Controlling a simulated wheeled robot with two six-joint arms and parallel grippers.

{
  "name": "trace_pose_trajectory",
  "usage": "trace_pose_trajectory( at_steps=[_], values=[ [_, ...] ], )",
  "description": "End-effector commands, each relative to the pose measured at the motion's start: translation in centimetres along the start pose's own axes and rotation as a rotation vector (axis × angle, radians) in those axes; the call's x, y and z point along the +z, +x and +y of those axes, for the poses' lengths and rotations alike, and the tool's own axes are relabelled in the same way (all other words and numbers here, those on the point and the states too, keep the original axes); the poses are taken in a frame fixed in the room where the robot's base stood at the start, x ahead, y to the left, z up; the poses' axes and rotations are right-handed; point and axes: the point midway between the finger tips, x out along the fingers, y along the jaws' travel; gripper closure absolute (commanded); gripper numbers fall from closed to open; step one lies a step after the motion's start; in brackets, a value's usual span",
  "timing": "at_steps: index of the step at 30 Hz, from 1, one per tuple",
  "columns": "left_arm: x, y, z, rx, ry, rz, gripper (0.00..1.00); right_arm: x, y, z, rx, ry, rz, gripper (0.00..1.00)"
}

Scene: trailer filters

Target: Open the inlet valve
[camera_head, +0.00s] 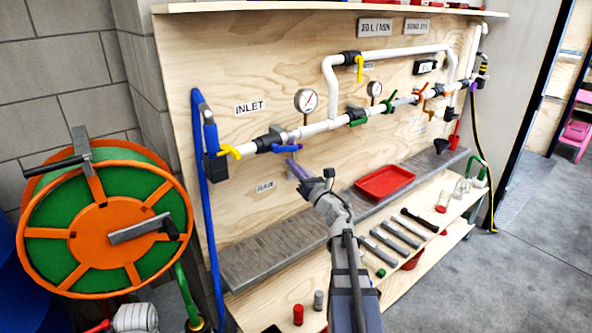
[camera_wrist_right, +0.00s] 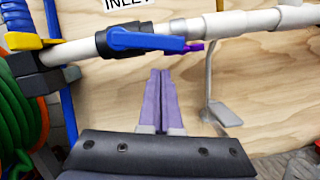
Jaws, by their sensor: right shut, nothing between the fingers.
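The inlet pipe runs along the plywood board under the INLET label (camera_head: 250,107). A valve with a blue lever (camera_head: 287,148) sits on this pipe, below and right of the label. In the right wrist view the blue lever (camera_wrist_right: 150,41) lies roughly along the pipe, with a small purple tip at its right end. A yellow handle (camera_head: 230,151) is farther left, by the blue hose coupling. My right gripper (camera_head: 291,162) is just below the blue lever. In the wrist view its purple fingers (camera_wrist_right: 160,74) are together and empty, apart from the lever. My left gripper is not seen.
A hose reel (camera_head: 105,228) stands at the left. A gauge (camera_head: 306,101) and a thin metal stem (camera_wrist_right: 210,85) are right of the lever. A grey ledge (camera_head: 250,262) runs below, with a red tray (camera_head: 385,181). Tools lie on the lower shelf.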

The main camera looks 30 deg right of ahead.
Motion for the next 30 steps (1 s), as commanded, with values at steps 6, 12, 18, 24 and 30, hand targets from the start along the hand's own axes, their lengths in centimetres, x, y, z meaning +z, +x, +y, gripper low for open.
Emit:
trace_pose_trajectory(
  at_steps=[6,12,18,24,30],
  values=[
    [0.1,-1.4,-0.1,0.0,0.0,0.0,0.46,1.4,0.3,0.0,0.0,-0.001,0.0,1.0],
    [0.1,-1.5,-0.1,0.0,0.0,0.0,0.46,1.5,0.3,0.0,0.0,0.0,0.0,1.0],
    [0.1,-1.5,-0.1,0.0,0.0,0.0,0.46,1.5,0.3,0.0,0.0,0.0,0.0,1.0],
    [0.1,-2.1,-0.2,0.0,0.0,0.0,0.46,2.4,0.6,-0.5,0.024,-0.105,0.0,1.0],
    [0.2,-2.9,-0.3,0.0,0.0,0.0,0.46,3.2,0.8,-0.7,0.034,-0.138,0.0,1.0]
  ],
)
